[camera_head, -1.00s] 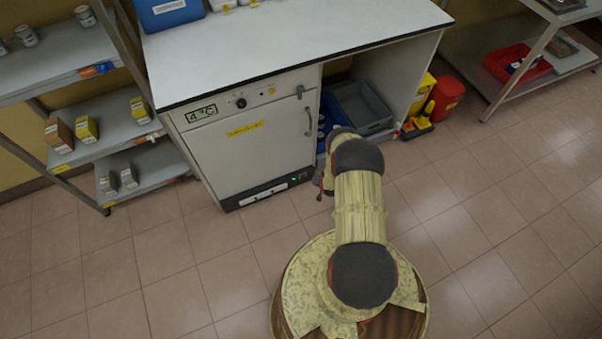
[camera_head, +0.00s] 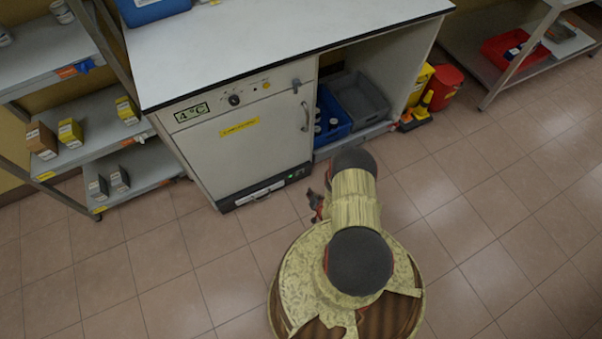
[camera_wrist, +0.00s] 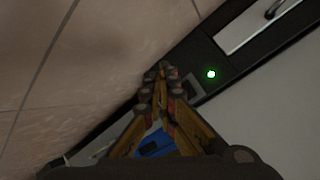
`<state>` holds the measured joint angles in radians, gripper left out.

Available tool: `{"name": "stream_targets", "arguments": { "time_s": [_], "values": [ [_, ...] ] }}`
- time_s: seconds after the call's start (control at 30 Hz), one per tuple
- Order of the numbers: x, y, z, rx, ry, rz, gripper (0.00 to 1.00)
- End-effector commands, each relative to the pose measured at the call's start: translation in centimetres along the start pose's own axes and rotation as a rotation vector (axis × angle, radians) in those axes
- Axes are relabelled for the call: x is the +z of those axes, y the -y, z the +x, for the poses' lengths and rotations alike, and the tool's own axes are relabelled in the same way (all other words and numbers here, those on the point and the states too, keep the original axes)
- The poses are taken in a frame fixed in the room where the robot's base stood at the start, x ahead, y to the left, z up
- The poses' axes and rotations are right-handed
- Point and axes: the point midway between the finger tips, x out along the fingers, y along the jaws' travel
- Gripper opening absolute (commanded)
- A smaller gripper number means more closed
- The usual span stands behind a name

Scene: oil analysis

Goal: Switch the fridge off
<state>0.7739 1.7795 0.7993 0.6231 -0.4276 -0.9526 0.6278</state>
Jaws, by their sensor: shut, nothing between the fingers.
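The fridge (camera_head: 250,150) is a white cabinet under the bench, with its door closed and a "4°C" label on top. A black base strip (camera_head: 240,199) runs along its bottom, with a lit green light (camera_head: 292,179). The light glows in the wrist view (camera_wrist: 211,74), beside a small grey-edged rectangle (camera_wrist: 191,88) that may be a switch; its position is unclear. My gripper (camera_wrist: 158,72) is shut and empty, its fingertips close to the strip by that rectangle; I cannot tell whether they touch. In the head view my gripper (camera_head: 316,205) is low in front of the fridge's right corner, partly hidden by my arm.
The open bay right of the fridge holds a blue crate (camera_head: 331,118) and a grey crate (camera_head: 361,100). Yellow and red bins (camera_head: 441,86) stand farther right. A shelf rack (camera_head: 90,135) with small boxes stands left. The tiled floor (camera_head: 130,270) in front is clear.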

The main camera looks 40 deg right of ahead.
Motion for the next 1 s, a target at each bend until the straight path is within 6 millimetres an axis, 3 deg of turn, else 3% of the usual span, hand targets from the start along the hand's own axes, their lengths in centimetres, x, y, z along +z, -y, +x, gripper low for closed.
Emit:
{"name": "stream_targets", "arguments": {
  "time_s": [0.6,1.0],
  "values": [
    [-3.6,3.7,5.0,-0.001,0.000,-0.002,0.00],
    [-4.2,4.2,5.7,0.000,0.000,0.000,0.00]
  ]
}}
